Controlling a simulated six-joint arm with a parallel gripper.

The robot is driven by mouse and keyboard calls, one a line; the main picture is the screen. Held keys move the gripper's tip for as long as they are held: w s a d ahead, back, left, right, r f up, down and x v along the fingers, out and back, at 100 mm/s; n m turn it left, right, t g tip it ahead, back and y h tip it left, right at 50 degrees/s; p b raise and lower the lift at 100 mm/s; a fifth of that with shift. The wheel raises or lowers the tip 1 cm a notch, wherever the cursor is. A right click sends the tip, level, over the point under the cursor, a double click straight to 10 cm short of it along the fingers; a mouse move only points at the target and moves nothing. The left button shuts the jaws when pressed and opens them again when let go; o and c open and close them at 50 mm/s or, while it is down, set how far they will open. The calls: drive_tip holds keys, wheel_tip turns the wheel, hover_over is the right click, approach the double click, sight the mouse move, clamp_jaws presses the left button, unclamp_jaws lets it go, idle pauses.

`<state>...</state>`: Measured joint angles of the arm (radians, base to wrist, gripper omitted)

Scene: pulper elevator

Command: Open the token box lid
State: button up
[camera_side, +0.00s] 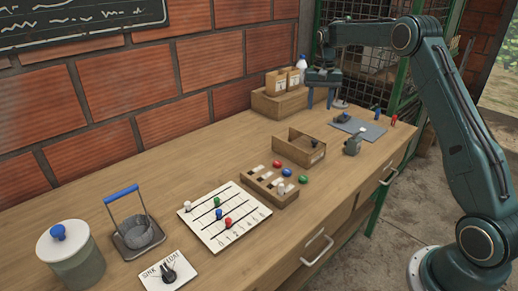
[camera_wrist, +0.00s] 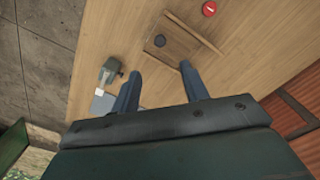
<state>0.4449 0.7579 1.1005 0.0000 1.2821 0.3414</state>
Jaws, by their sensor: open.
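The token box appears to be the small wooden box (camera_side: 293,153) near the middle of the bench, with a pale label on its right end. A dark round knob (camera_side: 314,143) shows at its top, and I take the panel under it to be the lid. In the wrist view the box (camera_wrist: 183,48) lies beyond my fingers, with the knob (camera_wrist: 159,41) on a brown panel inside its rim. I cannot tell how far that panel is shut. My gripper (camera_side: 321,100) is open and empty, fingers pointing down, behind and apart from the box. Its two fingers (camera_wrist: 160,88) also show in the wrist view.
A grey metal device (camera_side: 352,146) stands right of the box, near a grey mat (camera_side: 360,128). A wooden stand (camera_side: 279,104) with cartons is behind. Bare bench lies left of the box.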

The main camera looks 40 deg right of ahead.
approach(308, 141)
drive_tip(key=s+f, duration=0.1)
drive_tip(key=f, duration=0.1)
drive_tip(key=s+a+f, duration=0.1)
drive_tip(key=s+f, duration=0.2)
drive_tip(key=shift+a+f, duration=0.3)
drive_tip(key=shift+a, duration=0.05)
clamp_jaws()
